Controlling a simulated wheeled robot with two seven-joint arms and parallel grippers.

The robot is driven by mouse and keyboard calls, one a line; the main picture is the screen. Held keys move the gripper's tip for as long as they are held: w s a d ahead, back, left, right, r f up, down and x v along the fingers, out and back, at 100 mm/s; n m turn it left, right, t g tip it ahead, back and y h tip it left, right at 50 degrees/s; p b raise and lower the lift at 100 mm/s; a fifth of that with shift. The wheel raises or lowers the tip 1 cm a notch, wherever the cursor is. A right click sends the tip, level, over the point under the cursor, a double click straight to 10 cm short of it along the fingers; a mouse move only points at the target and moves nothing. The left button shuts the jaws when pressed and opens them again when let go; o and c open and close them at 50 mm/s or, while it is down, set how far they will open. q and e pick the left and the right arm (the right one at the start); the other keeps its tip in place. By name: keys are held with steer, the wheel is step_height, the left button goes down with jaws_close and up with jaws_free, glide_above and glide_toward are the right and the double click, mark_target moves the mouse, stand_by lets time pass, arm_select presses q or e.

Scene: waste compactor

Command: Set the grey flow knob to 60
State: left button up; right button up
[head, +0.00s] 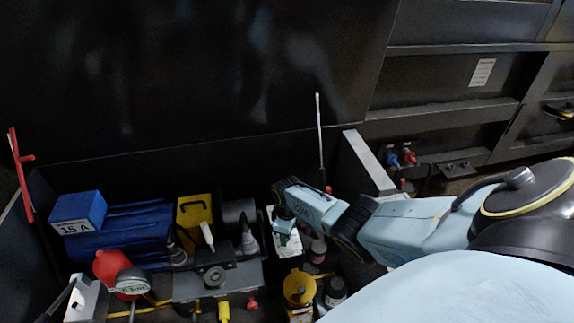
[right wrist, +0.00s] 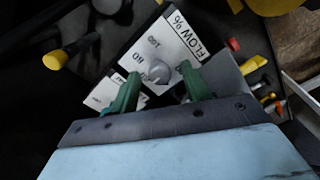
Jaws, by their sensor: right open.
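The grey flow knob (right wrist: 157,72) sits on a white plate (right wrist: 181,35) marked "FLOW %", which appears rotated in the right wrist view. Scale markings surround the knob, but its pointer is too small to read. My right gripper (right wrist: 161,75) is open, with one green fingertip on each side of the knob. I cannot tell whether either finger touches it. In the head view my right gripper (head: 283,222) is over the white plate (head: 291,244), and the arm hides the knob. My left gripper is not in view.
A yellow-capped part (head: 299,287) is just in front. A thin upright rod (head: 320,140) stands behind.

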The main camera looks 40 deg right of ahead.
step_height(320, 180, up, 13)
steer(key=p, duration=0.5)
steer(key=shift+r+p, duration=0.15)
steer(key=shift+p, duration=0.15)
